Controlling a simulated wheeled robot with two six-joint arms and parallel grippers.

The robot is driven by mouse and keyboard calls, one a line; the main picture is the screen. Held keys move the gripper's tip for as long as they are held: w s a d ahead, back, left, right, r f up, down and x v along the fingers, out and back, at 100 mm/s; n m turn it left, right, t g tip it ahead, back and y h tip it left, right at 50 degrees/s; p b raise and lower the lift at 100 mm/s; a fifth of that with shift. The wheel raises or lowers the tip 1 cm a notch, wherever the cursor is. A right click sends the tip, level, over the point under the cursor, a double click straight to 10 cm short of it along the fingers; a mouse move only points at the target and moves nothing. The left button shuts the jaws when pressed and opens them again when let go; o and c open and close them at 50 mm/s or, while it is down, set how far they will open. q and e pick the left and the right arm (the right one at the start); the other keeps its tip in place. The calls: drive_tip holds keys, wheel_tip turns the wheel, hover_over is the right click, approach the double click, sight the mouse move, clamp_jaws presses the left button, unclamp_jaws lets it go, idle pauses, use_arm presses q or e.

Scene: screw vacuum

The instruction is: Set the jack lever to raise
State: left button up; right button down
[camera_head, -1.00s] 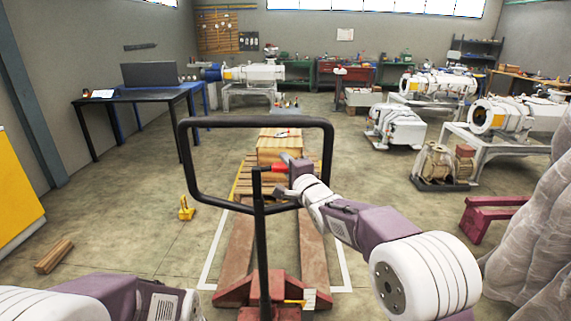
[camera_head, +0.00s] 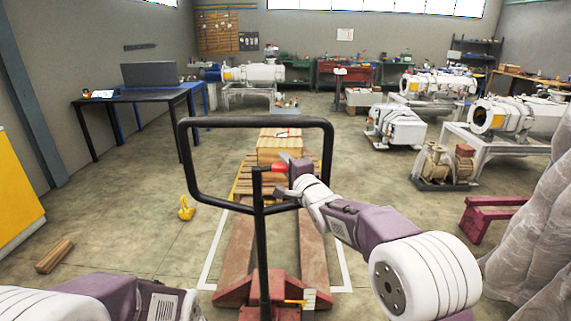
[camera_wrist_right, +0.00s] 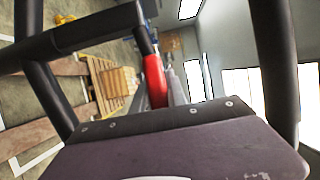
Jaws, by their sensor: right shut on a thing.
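The pallet jack's black handle loop (camera_head: 256,123) stands upright in front of me, above its red base (camera_head: 250,290). The red jack lever (camera_head: 279,168) sticks out to the right from the top of the handle's post, inside the loop. My right gripper (camera_head: 288,168) reaches in from the right and is shut on the lever. In the right wrist view the red lever (camera_wrist_right: 155,80) shows between the fingers, next to the black handle bars. My left arm shows at the lower left of the head view, but its gripper fingers are out of view.
Wooden boxes (camera_head: 279,146) sit on a yellow-edged pallet beyond the handle, over the jack's forks. A yellow object (camera_head: 186,209) and a wood block (camera_head: 54,256) lie on the floor at left. A wrapped load (camera_head: 530,225) stands close at right.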

sight(286, 172)
wheel_tip(286, 172, down, 3)
drive_tip(key=m+t+b, duration=0.1)
drive_tip(key=m+b, duration=0.1)
drive_tip(key=b, duration=0.1)
drive_tip(key=shift+m+b, duration=0.3)
drive_tip(key=shift+b, duration=0.1)
drive_tip(key=shift+r+m+t, duration=0.15)
drive_tip(key=shift+m+t, duration=0.15)
drive_tip(key=shift+m, duration=0.2)
drive_tip(key=c, duration=1.3)
unclamp_jaws()
drive_tip(key=shift+s+d, duration=0.1)
drive_tip(key=b+v, duration=0.1)
drive_tip(key=v, duration=0.8)
